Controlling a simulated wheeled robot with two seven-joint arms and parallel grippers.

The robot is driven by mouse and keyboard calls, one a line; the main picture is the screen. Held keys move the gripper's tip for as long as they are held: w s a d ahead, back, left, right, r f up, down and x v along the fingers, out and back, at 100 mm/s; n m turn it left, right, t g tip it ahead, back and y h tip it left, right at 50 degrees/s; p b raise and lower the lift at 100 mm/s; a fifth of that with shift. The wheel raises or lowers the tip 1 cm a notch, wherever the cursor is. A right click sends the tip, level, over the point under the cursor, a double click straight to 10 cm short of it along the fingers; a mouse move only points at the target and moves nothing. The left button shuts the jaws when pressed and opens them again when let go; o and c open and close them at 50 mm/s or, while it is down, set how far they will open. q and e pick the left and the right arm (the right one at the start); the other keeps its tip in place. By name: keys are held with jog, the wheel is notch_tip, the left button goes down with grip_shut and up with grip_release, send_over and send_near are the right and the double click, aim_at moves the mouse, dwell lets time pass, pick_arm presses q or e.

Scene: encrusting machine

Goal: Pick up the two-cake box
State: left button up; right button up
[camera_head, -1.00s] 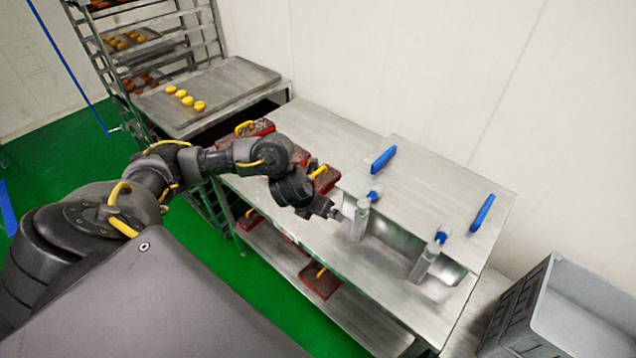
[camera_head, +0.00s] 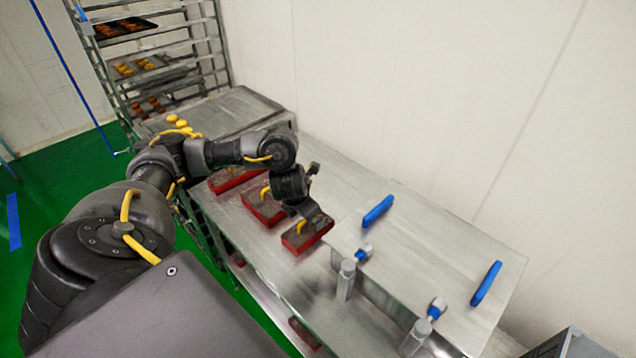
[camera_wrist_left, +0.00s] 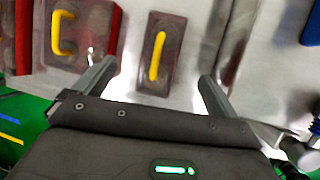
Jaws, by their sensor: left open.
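Several dark-topped red boxes with yellow handles stand in a row on the metal table (camera_head: 350,185). One box (camera_head: 305,239) is nearest the blue-handled equipment, another box (camera_head: 263,210) is beside it, and a third box (camera_head: 230,180) is farther left. My left gripper (camera_head: 314,216) is over the nearest box, open and empty. In the left wrist view its two fingers (camera_wrist_left: 157,71) are spread wide, with a narrow box (camera_wrist_left: 152,82) and its yellow handle lying between and ahead of the tips. My right gripper is not in view.
A metal cover with blue handles (camera_head: 377,211) and upright posts (camera_head: 346,280) stands right of the boxes. A grey crate (camera_head: 575,345) is at the lower right.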

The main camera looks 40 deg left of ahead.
aim_at(313, 224)
pick_arm(q)
jog(key=b+x, duration=0.2)
jog(key=shift+d+f, duration=0.1)
jog(key=shift+f, duration=0.3)
jog(key=shift+w+f, duration=0.65)
jog(key=shift+f, duration=0.25)
jog(key=shift+w+f, duration=0.2)
jog(key=shift+f, duration=0.05)
jog(key=shift+a+f, duration=0.1)
jog(key=shift+a, duration=0.2)
jog(key=x, duration=0.5)
jog(key=shift+d, duration=0.1)
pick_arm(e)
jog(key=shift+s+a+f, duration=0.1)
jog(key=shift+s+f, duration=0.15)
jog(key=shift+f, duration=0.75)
